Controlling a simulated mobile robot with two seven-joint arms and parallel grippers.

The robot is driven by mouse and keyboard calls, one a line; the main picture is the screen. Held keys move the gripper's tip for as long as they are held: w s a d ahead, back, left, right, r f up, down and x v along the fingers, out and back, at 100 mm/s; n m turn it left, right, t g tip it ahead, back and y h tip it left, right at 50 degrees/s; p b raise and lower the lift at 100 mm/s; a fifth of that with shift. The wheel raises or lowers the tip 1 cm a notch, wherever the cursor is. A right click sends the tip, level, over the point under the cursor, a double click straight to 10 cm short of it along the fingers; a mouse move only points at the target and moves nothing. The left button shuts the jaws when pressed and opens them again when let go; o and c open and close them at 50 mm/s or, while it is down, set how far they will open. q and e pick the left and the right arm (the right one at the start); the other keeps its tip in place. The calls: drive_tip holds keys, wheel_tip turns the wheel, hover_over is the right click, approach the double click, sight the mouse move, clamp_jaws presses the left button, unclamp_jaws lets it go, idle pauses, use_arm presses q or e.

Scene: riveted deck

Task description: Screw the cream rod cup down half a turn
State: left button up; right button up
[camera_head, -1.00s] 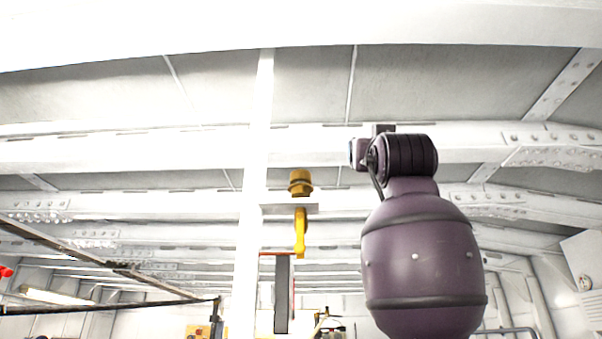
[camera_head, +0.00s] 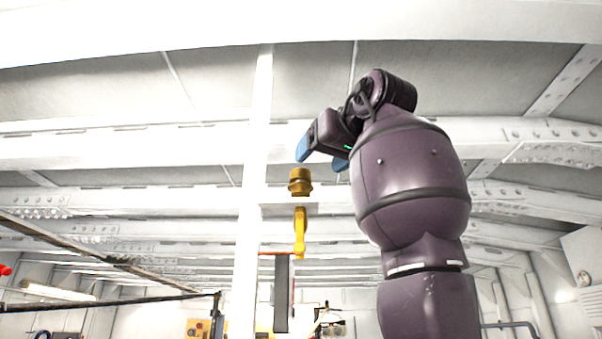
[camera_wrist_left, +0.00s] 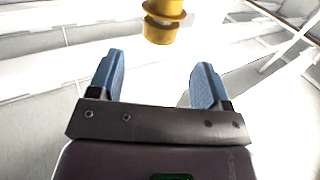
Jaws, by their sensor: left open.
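A golden-yellow ribbed cup (camera_head: 300,181), rather than a cream one, stands upright on a small pale bracket (camera_head: 288,206) beside a white post. A yellow lever (camera_head: 300,233) hangs below the bracket. My left gripper (camera_head: 322,156), with blue fingers, is just above and to the right of the cup in the head view. It is open and empty, apart from the cup. In the left wrist view, the golden cup (camera_wrist_left: 162,22) shows at the top edge, partly cut off, beyond the gap between the open fingers (camera_wrist_left: 160,70). My right gripper is not in view.
The white post (camera_head: 254,200) rises just left of the cup. White riveted beams (camera_head: 150,150) cross overhead. A dark rail (camera_head: 100,255) runs at the lower left. A dark upright panel (camera_head: 281,295) hangs below the lever.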

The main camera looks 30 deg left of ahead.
sight(305, 170)
use_arm(q)
drive_tip(key=p+x, duration=0.1)
drive_tip(key=x, duration=0.7)
drive_tip(key=shift+a, duration=0.1)
drive_tip(key=c, duration=0.9)
